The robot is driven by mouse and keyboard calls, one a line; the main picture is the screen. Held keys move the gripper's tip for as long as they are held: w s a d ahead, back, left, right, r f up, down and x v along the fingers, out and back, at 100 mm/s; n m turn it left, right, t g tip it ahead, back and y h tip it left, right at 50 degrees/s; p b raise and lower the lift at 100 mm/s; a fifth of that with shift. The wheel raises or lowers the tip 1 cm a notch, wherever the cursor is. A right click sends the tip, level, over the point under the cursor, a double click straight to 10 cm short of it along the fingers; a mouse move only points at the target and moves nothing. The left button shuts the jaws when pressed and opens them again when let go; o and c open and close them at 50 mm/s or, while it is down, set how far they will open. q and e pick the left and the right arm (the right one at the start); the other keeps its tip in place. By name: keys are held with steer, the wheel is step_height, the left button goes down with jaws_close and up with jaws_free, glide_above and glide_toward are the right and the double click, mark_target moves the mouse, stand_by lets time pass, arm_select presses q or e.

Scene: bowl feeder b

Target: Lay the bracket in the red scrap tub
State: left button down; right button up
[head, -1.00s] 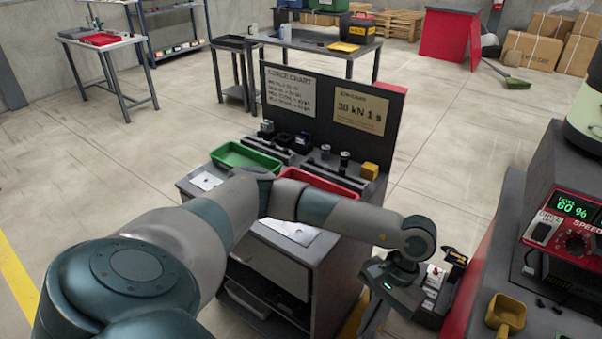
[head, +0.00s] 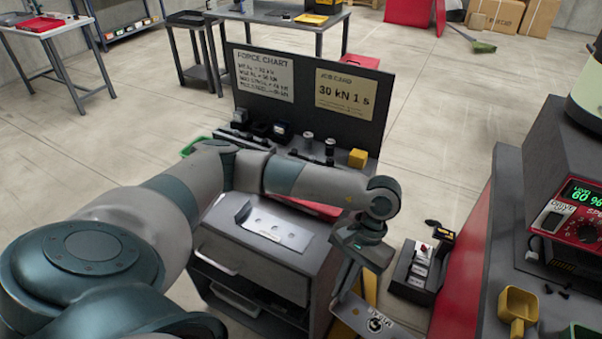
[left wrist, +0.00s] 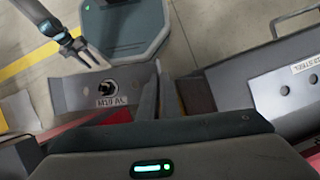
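The bracket (head: 350,312), a grey metal plate with a hole and lettering, hangs under my left gripper (head: 355,262) to the right of the cart. In the left wrist view the bracket (left wrist: 75,97) has its upturned flange between the fingers of my left gripper (left wrist: 157,100), which look shut on it. The red scrap tub (head: 318,209) is on the cart top, mostly hidden behind my left forearm. My right gripper (left wrist: 88,50) shows only in the left wrist view, with its two fingers apart and empty.
Another holed plate (head: 262,232) lies on the front of the cart. A green tub (head: 193,147) is at its back left. A dark board (head: 305,95) with signs rises behind.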

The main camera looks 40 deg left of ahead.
arm_select(q)
steer(key=shift+w, duration=0.1)
arm_select(e)
steer(key=shift+a, duration=0.15)
arm_select(q)
steer(key=shift+w+r+n+h, duration=0.25)
steer(key=shift+w+n, duration=0.2)
steer(key=shift+n, duration=0.25)
steer(key=w+a+r+m+t, duration=0.2)
steer(key=w+r+m, duration=0.3)
steer(key=m, duration=0.6)
steer(key=w+a+r+m+t+y, duration=0.1)
steer(key=w+r+m+t, duration=0.3)
steer(key=w+m, duration=0.5)
steer(key=w+a+r+m+t, duration=0.2)
steer(key=w+r+m, duration=0.5)
steer(key=m, duration=0.7)
steer(key=shift+w+a+r+m+t+y+p, duration=0.3)
steer(key=shift+w+a+r+t+y+p, duration=0.1)
steer(key=shift+w+a, duration=0.2)
arm_select(e)
steer(key=s, duration=0.1)
steer(key=s+f, duration=0.1)
steer(key=shift+s+d+g, duration=0.25)
steer(key=shift+s+g, duration=0.1)
steer(key=shift+g, duration=0.05)
